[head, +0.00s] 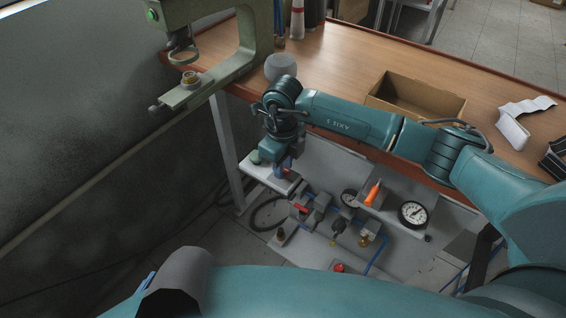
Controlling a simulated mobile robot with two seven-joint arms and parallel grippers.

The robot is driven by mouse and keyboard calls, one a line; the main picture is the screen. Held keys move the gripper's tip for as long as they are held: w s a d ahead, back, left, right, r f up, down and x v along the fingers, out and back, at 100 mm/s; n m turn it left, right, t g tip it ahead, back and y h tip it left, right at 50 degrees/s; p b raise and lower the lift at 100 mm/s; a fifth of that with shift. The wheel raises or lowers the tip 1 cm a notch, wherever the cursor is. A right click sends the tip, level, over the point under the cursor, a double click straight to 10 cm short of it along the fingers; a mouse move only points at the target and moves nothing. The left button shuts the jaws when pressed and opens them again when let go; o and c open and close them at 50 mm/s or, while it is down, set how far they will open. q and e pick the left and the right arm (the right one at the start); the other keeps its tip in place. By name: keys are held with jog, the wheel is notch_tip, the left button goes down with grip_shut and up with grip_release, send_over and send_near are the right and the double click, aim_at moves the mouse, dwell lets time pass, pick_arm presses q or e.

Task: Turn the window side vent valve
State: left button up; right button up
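My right arm reaches in from the right across the bench. Its gripper (284,168) points down at the left end of the pneumatic panel (323,160), over a small light shelf (259,178). A small blue part shows at the fingertips; I cannot tell whether it is a valve handle or part of the gripper, nor whether the fingers are closed. A red-handled valve (300,208) sits on the panel to the lower right, apart from the gripper. I cannot tell which fitting is the window side vent valve. My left gripper is not seen.
Two round gauges stand on the panel, one larger (413,214) and one smaller (349,198). An orange-handled tool (373,192) lies between them. A red knob (340,267) is low in front. A green press (240,62) and open cardboard box (414,98) stand on the bench (350,58).

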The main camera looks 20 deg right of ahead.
grip_shut()
